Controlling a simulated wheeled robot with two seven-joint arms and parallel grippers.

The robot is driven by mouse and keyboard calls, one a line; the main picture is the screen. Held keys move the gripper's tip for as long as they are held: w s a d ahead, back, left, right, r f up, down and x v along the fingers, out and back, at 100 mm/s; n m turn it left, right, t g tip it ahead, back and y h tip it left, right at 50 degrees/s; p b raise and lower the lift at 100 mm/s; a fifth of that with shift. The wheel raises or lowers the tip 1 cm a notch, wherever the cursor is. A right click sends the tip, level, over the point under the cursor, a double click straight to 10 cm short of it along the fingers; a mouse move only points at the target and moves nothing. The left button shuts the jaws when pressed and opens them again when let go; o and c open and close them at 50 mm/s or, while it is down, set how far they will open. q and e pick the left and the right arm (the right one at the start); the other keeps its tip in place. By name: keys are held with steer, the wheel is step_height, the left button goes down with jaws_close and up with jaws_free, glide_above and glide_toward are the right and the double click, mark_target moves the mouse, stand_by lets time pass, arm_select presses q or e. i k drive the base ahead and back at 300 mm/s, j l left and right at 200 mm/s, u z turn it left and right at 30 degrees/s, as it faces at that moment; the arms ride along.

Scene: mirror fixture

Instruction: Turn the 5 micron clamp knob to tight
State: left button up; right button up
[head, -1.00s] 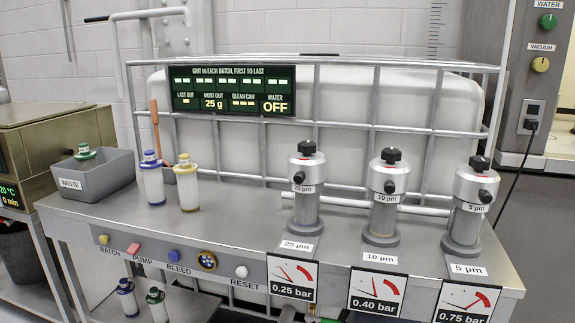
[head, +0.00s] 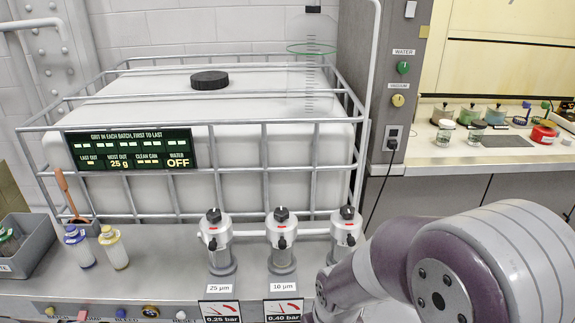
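The 5 micron filter housing (head: 339,238) is the rightmost of three clear housings with metal heads. A black knob (head: 347,212) sits on top of its head, with a small red mark below. A second dark knob (head: 351,240) shows on the front of the head. The knobs' settings are too small to read. My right arm (head: 430,265) comes in from the lower right and hides the lower part of this housing and its label. My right gripper is out of sight, and my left gripper is not in view.
The 25 micron housing (head: 218,252) and 10 micron housing (head: 281,250) stand to the left on the grey bench. Behind them is a caged white tank (head: 240,155). A grey bin (head: 40,245) and two bottles stand at the left.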

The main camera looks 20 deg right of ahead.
mark_target(347, 211)
steer(key=z, duration=1.1)
